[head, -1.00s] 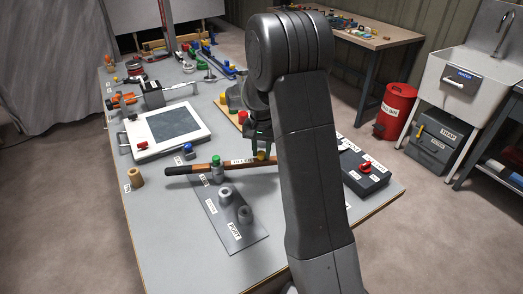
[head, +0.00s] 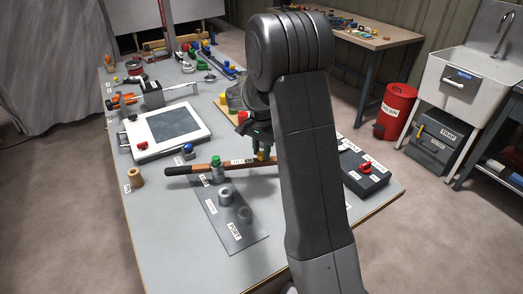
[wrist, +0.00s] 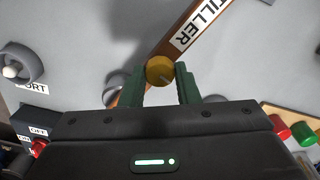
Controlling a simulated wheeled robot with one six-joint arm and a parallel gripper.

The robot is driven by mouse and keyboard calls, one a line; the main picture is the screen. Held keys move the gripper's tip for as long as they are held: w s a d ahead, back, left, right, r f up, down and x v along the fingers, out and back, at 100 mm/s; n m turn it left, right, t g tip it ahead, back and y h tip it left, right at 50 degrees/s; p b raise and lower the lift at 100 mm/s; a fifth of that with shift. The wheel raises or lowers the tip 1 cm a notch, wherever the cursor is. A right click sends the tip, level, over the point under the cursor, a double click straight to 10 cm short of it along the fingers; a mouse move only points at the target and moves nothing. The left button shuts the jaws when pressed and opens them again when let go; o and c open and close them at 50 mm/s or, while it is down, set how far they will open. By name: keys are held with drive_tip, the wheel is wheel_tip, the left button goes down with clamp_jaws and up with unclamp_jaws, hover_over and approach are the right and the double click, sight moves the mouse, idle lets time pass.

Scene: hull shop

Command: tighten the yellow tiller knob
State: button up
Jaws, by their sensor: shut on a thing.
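The yellow tiller knob (wrist: 159,70) sits on the wooden tiller bar (wrist: 215,12), beside the white TILLER label (wrist: 190,31). My gripper (wrist: 160,84) is shut on the knob, with one green finger on each side of it. In the head view the knob (head: 262,156) shows just under my gripper (head: 262,143), partly hidden by the fingers. The tiller (head: 205,167) lies across the bench with its dark grip end at the left.
A black switch box (head: 360,172) with a red knob stands right of my arm. A white framed panel (head: 165,130) lies at left.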

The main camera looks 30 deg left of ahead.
sight(261, 153)
drive_tip(key=shift+r, duration=0.1)
drive_tip(key=o, duration=1)
drive_tip(key=shift+c, duration=0.2)
wheel_tip(261, 153, up, 14)
wheel_tip(261, 153, down, 14)
drive_tip(key=shift+f, duration=0.15)
idle(0.3)
